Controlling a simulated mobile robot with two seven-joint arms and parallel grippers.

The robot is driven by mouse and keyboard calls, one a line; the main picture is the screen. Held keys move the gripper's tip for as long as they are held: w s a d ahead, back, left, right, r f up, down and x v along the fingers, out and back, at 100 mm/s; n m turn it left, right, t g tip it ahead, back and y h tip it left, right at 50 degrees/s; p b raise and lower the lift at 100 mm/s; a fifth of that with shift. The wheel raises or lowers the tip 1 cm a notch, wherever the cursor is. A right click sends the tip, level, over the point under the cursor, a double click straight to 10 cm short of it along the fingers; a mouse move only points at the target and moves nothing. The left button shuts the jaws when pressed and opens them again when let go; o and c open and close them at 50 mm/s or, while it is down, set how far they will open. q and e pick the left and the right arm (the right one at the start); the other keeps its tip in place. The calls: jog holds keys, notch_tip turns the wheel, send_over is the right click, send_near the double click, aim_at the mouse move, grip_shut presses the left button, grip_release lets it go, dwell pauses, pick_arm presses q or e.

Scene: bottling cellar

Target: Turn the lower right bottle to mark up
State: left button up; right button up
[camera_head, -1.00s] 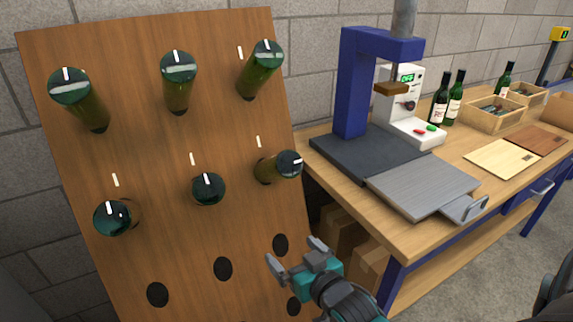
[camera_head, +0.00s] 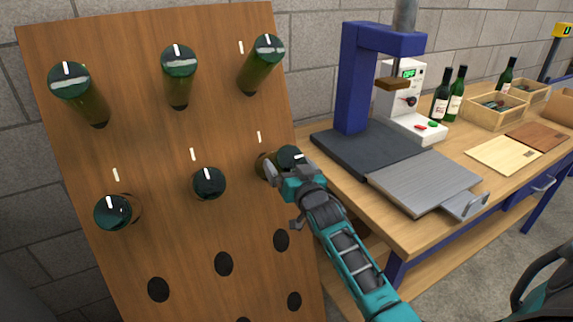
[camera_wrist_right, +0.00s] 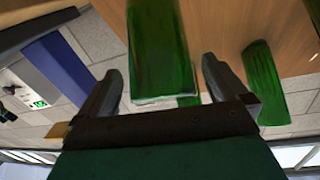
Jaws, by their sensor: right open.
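The lower right bottle (camera_head: 289,154) is dark green and sticks out of the wooden board (camera_head: 190,120) at the right end of its lower row. Its base faces outward, and its white mark was toward the right a second ago; the gripper now partly covers the bottle. A white tick (camera_head: 259,137) is on the board above it. My right gripper (camera_head: 287,169) is open at the bottle's base. In the right wrist view, a green bottle (camera_wrist_right: 160,45) shows between the spread fingers, with gaps at both sides. My left gripper is not in view.
Other bottles stick out of the board, including the lower middle bottle (camera_head: 208,183) and upper right bottle (camera_head: 262,65). Empty holes (camera_head: 223,264) are below. Right of the board stands a workbench (camera_head: 420,235) with a blue press (camera_head: 352,80) close to my right arm.

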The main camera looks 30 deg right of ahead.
jog(key=shift+w+d, duration=0.1)
jog(key=shift+w, duration=0.8)
jog(key=c, duration=0.9)
jog(key=shift+c, duration=0.2)
